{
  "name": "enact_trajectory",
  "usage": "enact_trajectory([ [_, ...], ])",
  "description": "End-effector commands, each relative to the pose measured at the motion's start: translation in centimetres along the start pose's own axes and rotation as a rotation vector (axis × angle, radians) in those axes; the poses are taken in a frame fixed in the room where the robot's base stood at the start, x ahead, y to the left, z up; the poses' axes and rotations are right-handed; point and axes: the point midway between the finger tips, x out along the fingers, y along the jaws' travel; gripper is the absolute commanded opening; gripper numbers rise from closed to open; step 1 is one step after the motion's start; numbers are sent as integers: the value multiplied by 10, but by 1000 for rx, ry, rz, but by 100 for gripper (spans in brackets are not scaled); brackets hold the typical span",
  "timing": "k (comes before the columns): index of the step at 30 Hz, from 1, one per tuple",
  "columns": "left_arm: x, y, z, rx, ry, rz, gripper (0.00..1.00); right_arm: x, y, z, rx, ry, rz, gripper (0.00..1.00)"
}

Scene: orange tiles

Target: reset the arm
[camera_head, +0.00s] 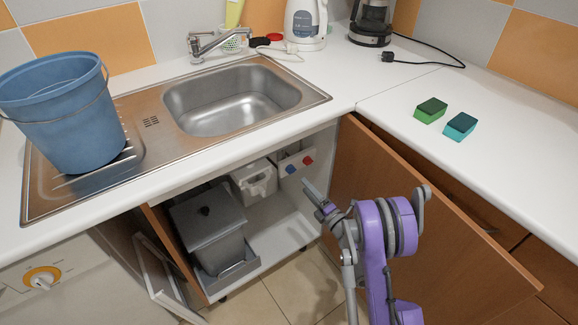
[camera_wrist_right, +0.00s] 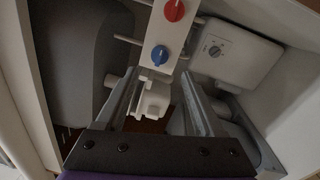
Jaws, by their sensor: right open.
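My right gripper (camera_head: 314,193) is at the opening of the cabinet under the sink, beside the open brown door (camera_head: 385,215). In the right wrist view its two fingers (camera_wrist_right: 157,90) are spread, with nothing between them. Beyond the fingers there are a white fitting with a red knob (camera_wrist_right: 174,10) and a blue knob (camera_wrist_right: 160,55), and a white box (camera_wrist_right: 235,50). My purple right arm comes up from the bottom of the head view. My left gripper does not show.
Inside the cabinet stands a grey bin (camera_head: 208,228). A blue bucket (camera_head: 64,115) rests on the drainboard beside the sink (camera_head: 232,98). Two sponges, green (camera_head: 431,110) and teal (camera_head: 460,126), lie on the right counter. A kettle (camera_head: 305,25) and coffee maker (camera_head: 371,22) stand behind.

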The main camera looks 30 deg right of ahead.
Motion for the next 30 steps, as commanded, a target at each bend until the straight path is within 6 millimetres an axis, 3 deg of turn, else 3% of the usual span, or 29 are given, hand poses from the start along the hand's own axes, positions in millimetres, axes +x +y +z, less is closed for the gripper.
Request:
enact_trajectory([
  [9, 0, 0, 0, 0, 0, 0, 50, 5, 10, 1, 36, -24, -8, 70],
  [14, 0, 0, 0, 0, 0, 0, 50, 16, 46, 4, 185, -121, -48, 70],
  [18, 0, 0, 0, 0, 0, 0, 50, 15, 83, 1, 408, -255, -121, 70],
  [23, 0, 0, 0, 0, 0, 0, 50, -7, 111, -16, 669, -401, -231, 70],
  [30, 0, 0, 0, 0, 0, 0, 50, -78, 128, -70, 1046, -605, -454, 70],
])
